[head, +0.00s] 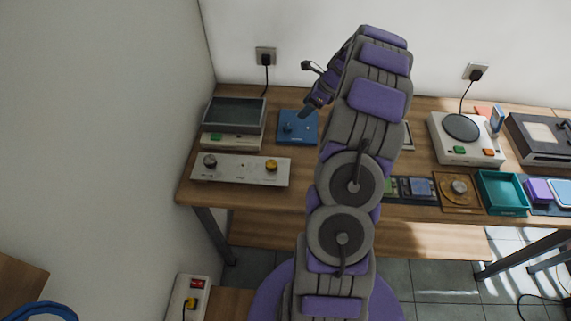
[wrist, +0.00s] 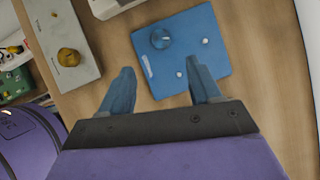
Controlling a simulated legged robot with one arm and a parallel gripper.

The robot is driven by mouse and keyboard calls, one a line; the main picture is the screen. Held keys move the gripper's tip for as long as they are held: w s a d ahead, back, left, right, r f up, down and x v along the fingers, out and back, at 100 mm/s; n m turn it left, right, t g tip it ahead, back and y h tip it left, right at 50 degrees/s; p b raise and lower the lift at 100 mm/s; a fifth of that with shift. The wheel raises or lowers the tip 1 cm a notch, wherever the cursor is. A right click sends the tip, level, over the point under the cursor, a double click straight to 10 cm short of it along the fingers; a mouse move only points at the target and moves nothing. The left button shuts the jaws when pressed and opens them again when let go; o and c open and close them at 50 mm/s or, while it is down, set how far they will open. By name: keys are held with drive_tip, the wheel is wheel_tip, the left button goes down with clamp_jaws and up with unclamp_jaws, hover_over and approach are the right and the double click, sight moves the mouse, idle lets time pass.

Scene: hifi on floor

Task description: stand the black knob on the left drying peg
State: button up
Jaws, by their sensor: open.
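The blue peg board (head: 311,124) lies on the table; it also shows in the wrist view (wrist: 218,66). A round dark, bluish knob (wrist: 162,38) with a white pointer line sits at its upper left in the wrist view; whether it is the black knob, I cannot tell. Small pale pegs (wrist: 205,41) stand bare on the board. Another dark knob (head: 210,160) sits on the left of the white panel (head: 240,174), with a yellow knob (head: 271,165) on its right. My gripper (wrist: 160,68) is open and empty above the board's near edge, apart from the bluish knob.
A grey tray device (head: 234,117) stands left of the board, behind the panel. A white turntable unit (head: 463,143), a teal tray (head: 502,193) and a record player (head: 541,138) stand to the right.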

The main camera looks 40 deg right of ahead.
drive_tip(key=s+a+r+n+g, duration=0.15)
drive_tip(key=a+r+n, duration=0.3)
drive_tip(key=a, duration=0.55)
drive_tip(key=s+a+r+n+g, duration=0.1)
drive_tip(key=s+a+r+n, duration=0.3)
drive_tip(key=a, duration=0.6)
drive_tip(key=s+a+r+n+g, duration=0.2)
drive_tip(key=a+r+n, duration=0.3)
drive_tip(key=a, duration=0.6)
drive_tip(key=s+a+n+g+h, duration=0.1)
drive_tip(key=s+a+n, duration=0.3)
drive_tip(key=s+n, duration=0.4)
drive_tip(key=s+a+n+g+h, duration=0.1)
drive_tip(key=s+a+n, duration=0.4)
drive_tip(key=s, duration=1.2)
drive_tip(key=n+h, duration=0.1)
drive_tip(key=n, duration=0.2)
drive_tip(key=shift+s+a+f, duration=0.15)
drive_tip(key=shift+s+f, duration=0.05)
